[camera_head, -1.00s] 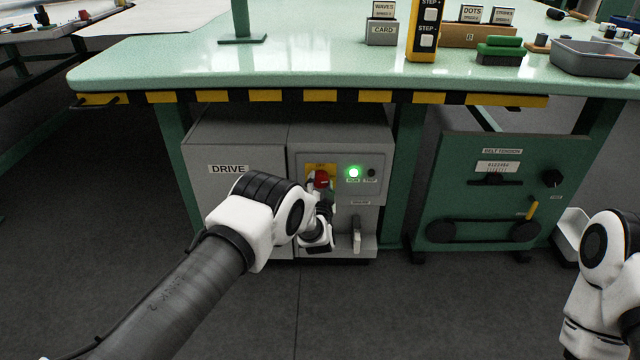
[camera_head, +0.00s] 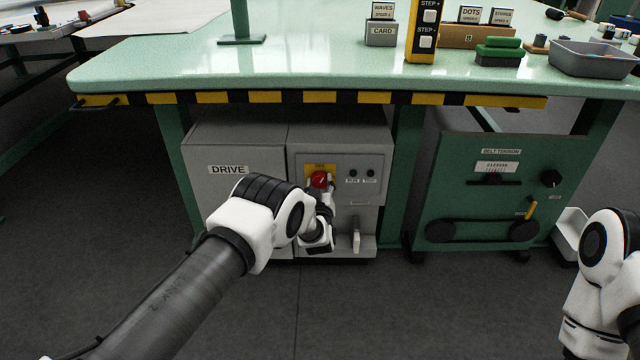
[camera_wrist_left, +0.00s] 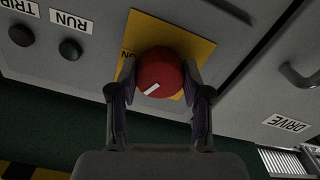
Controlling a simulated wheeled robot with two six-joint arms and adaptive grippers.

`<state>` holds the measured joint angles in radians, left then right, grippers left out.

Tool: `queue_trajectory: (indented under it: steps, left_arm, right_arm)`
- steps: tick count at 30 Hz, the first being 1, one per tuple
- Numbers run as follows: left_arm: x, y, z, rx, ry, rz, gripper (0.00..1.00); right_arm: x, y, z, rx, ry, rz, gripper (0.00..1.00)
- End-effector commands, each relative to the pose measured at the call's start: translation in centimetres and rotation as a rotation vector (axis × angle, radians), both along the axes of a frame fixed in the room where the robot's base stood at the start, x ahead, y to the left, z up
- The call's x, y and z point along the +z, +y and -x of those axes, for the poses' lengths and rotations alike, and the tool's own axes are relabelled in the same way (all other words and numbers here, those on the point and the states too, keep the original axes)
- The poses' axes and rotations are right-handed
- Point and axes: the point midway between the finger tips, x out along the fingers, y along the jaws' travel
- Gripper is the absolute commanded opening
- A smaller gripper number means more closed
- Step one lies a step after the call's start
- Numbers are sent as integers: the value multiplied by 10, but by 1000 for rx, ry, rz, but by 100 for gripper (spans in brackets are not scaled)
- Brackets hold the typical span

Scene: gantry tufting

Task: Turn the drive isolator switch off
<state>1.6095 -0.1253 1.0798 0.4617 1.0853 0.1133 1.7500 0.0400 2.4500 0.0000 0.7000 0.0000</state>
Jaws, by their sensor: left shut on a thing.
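The isolator switch is a red round knob (camera_head: 319,180) on a yellow plate (camera_head: 310,169), on the front of the grey drive cabinet (camera_head: 233,150). My left gripper (camera_head: 322,187) reaches it from below. In the left wrist view, which shows the labels upside down, the left gripper (camera_wrist_left: 160,88) is shut on the red knob (camera_wrist_left: 160,73), one finger on each side. A white mark lies slantwise on the knob's face. The RUN lamp (camera_head: 352,173) and the TRIP lamp (camera_head: 371,173) are both dark. My right gripper is out of view; only its arm shows at the right.
The green belt tension unit (camera_head: 470,190) stands to the right. The green table (camera_head: 300,65) with a striped front edge overhangs the cabinet. The floor in front is clear.

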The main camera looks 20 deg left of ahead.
Motion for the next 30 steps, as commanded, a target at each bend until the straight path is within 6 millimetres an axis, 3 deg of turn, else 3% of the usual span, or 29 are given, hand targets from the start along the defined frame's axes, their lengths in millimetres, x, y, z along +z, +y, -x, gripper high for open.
queue_trajectory:
  steps: [15, 30]
  left_arm:
    - [3, 0, -1, 0, -111, 369, 13]
    - [3, 0, -1, 0, -135, 449, 13]
  right_arm:
    - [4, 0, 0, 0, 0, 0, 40]
    - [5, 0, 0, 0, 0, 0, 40]
